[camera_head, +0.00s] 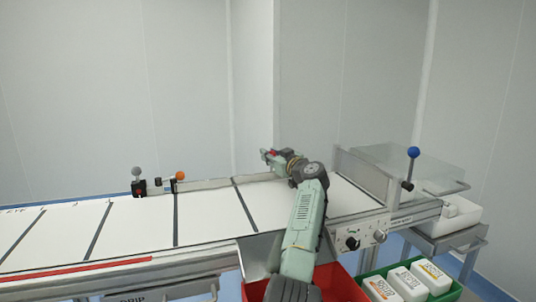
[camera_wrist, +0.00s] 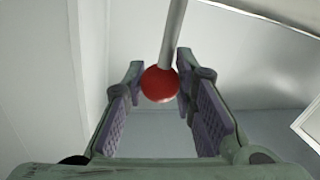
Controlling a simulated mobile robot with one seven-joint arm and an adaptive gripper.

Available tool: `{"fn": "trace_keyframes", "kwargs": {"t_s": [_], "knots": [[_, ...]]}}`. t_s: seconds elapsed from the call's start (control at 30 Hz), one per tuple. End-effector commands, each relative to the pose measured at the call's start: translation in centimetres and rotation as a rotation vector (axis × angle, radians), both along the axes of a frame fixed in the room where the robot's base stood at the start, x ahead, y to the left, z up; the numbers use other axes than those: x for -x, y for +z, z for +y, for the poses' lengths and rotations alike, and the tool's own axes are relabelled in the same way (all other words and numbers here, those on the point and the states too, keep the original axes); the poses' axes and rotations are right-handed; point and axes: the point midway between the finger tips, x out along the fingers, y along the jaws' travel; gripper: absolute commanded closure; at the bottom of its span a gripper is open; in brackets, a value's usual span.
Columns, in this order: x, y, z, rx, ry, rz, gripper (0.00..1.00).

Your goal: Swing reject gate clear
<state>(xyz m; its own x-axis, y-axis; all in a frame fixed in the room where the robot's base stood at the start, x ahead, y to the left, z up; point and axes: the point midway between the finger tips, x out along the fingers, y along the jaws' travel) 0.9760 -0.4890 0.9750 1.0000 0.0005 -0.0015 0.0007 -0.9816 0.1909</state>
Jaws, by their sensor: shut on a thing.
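My gripper (camera_head: 273,155) is over the far edge of the white conveyor web (camera_head: 150,221), right of its middle in the head view. In the wrist view, my gripper (camera_wrist: 158,72) is shut on a red ball knob (camera_wrist: 160,84) between its fingertips. A grey rod (camera_wrist: 173,35) runs from the knob to the top of the picture. A little red shows at the fingers in the head view. I cannot make out the gate's panel; my arm covers part of the web there.
A blue-knobbed lever (camera_head: 412,154) and a clear cover (camera_head: 400,162) stand at the right. Grey-knobbed (camera_head: 136,172) and orange-knobbed (camera_head: 180,176) levers stand along the far edge. A red bin (camera_head: 345,288) and green crate (camera_head: 445,295) with white containers are in front.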

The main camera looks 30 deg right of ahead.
Motion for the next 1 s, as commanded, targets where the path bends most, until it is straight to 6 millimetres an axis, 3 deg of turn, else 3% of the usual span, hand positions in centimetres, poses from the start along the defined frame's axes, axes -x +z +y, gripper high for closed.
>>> {"fn": "trace_keyframes", "kwargs": {"t_s": [0.27,0.3,0.6,1.0], "knots": [[-0.17,0.44,0.13,0.003,-0.004,-0.007,1.00],[-0.16,0.48,0.11,0.003,-0.005,-0.007,0.73],[-0.07,0.33,0.02,0.002,-0.003,-0.005,0.54],[-0.30,0.18,0.33,0.002,-0.003,-0.003,0.54]]}}
